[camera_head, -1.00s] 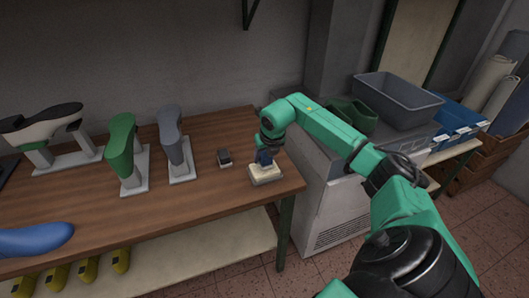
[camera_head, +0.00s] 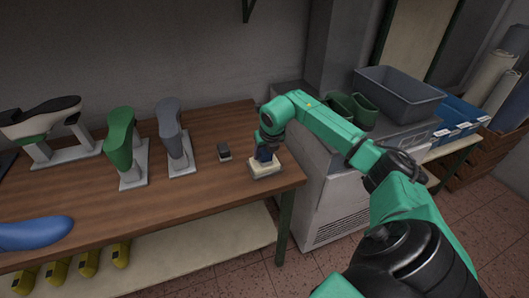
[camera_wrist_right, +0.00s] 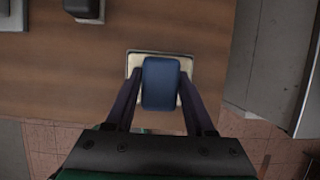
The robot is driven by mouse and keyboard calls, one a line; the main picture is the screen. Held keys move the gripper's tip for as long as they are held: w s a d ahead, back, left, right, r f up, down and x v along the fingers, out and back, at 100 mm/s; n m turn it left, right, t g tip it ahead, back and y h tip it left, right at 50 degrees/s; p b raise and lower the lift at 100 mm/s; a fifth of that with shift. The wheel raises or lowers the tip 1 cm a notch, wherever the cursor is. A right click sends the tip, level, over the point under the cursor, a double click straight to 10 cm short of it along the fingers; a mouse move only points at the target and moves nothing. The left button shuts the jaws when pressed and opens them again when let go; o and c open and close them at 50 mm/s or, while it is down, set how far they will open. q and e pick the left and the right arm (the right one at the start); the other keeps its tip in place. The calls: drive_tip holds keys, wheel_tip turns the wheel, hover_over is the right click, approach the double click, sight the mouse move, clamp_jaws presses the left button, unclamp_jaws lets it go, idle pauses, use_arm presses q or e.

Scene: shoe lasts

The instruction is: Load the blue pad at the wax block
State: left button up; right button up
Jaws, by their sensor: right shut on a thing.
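The blue pad (camera_wrist_right: 160,83) is between the fingers of my right gripper (camera_wrist_right: 161,95), which is shut on it. In the head view the pad (camera_head: 264,153) shows as a small dark blue shape under my right gripper (camera_head: 265,146). The pale wax block (camera_head: 266,170) lies near the right end of the wooden bench, directly below the pad. In the wrist view the block's pale rim (camera_wrist_right: 132,68) shows around the pad, which covers its middle. I cannot tell whether pad and block touch. My left gripper is not in view.
A small dark block (camera_head: 224,152) sits left of the wax block on the bench (camera_head: 200,205). Green (camera_head: 121,135) and grey (camera_head: 170,130) shoe lasts stand on stands further left. A blue last (camera_head: 35,233) lies at front left. A grey bin (camera_head: 400,97) and green boots (camera_head: 352,109) are at right.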

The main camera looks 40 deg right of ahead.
sight(264, 149)
drive_tip(key=shift+f+b, duration=0.35)
drive_tip(key=shift+f, duration=0.1)
idle(1.1)
drive_tip(key=shift+r, duration=0.1)
wheel_tip(264, 149, up, 7)
drive_tip(key=p, duration=0.5)
drive_tip(key=shift+a, duration=0.1)
idle(0.6)
